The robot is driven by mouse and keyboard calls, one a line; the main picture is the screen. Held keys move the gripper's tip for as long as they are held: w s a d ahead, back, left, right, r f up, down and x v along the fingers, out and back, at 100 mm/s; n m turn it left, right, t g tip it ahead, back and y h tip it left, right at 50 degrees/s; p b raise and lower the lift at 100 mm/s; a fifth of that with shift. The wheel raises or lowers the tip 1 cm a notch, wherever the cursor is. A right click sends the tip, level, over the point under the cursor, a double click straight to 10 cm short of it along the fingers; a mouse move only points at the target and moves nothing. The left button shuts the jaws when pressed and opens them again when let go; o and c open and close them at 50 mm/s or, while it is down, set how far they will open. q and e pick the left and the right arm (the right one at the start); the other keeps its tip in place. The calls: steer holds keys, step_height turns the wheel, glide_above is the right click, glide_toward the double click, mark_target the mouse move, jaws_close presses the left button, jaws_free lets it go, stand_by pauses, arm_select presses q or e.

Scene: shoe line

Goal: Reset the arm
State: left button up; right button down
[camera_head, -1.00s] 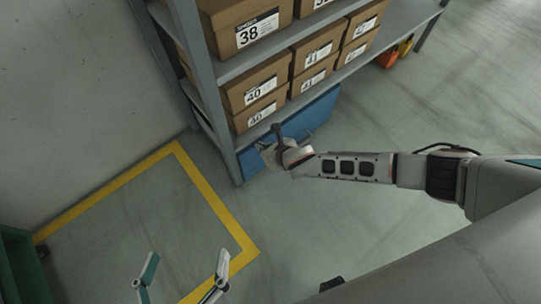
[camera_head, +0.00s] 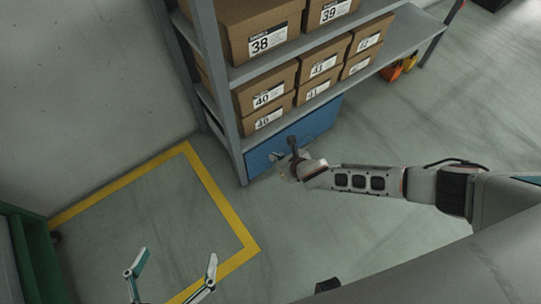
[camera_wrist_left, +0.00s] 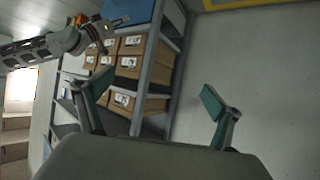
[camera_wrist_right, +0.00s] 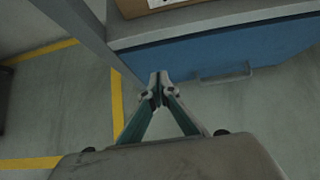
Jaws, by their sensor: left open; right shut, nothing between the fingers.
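My right arm reaches in from the right in the head view. Its gripper (camera_head: 284,162) is in front of the blue drawer (camera_head: 295,139) under the shelf. In the right wrist view the right gripper (camera_wrist_right: 160,90) has its fingertips together with nothing between them. The blue drawer (camera_wrist_right: 225,62) with its handle lies beyond the fingers, and I see no contact. My left gripper (camera_head: 172,272) shows at the bottom of the head view, fingers apart and empty. In the left wrist view the left gripper (camera_wrist_left: 162,98) is wide open, with the shelf beyond it.
A grey shelf (camera_head: 405,37) holds several cardboard shoe boxes (camera_head: 262,35) with size labels. A yellow floor line (camera_head: 218,203) runs left of the shelf. A green frame (camera_head: 38,262) stands at the far left. Orange objects (camera_head: 391,73) lie under the shelf. The floor between is clear.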

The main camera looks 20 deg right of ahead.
arm_select(q)
steer(key=a+p, duration=0.1)
steer(key=a+f+p, duration=0.1)
steer(key=m, duration=0.1)
steer(key=shift+s+a+f+g+y+p, duration=0.25)
steer(key=shift+s+a+g+y+p, duration=0.05)
steer(key=shift+a+y+p, duration=0.1)
arm_select(e)
steer(key=v, duration=0.7)
steer(key=shift+r, duration=0.1)
